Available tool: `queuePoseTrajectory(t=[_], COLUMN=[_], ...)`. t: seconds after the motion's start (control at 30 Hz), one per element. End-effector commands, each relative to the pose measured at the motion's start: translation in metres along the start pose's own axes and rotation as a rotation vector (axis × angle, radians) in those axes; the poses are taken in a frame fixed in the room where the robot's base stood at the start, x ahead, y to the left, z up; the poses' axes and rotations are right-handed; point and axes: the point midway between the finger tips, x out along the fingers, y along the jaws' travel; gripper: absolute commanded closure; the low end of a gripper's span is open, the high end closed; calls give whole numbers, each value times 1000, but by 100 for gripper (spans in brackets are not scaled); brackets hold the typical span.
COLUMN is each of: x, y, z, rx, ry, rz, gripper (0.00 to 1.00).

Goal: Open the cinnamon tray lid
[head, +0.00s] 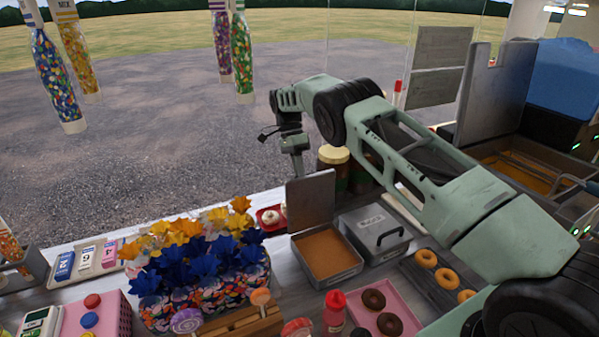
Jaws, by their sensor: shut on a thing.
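An open metal tray (338,281) with brown powder in it, which looks like the cinnamon tray, stands on the counter at the centre. Its grey lid (311,203) stands upright at the back edge of the tray. My gripper (298,170) reaches down just behind the lid's top edge, shut on the lid. The fingertips and the lid's handle are hidden behind the lid, so the exact grip does not show.
A second metal tray (388,255) with its handled lid down stands to the right. A jar (333,156) stands behind. Wrapped sweets (205,262) are left, a red bottle (334,312) and a pink doughnut tray (362,318) in front. Ring doughnuts (427,258) lie right.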

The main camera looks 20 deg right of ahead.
Motion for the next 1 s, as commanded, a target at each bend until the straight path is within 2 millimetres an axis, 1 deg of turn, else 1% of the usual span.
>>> queuePoseTrajectory(t=[0.03,0.17,0.2,0.23,0.27,0.57,0.67,0.77,1.0], x=[12,12,12,12,12,6,-1,-14,-55], y=[-2,-2,-2,-2,-2,0,2,9,31], z=[0,0,0,0,0,0,0,0,0], rx=[2,2,2,2,2,1,1,1,1], ry=[-1,-1,-1,-1,-1,0,0,0,0], rz=[18,18,18,18,18,11,7,5,7], gripper=[100,100,81,73,67,67,67,67,67])
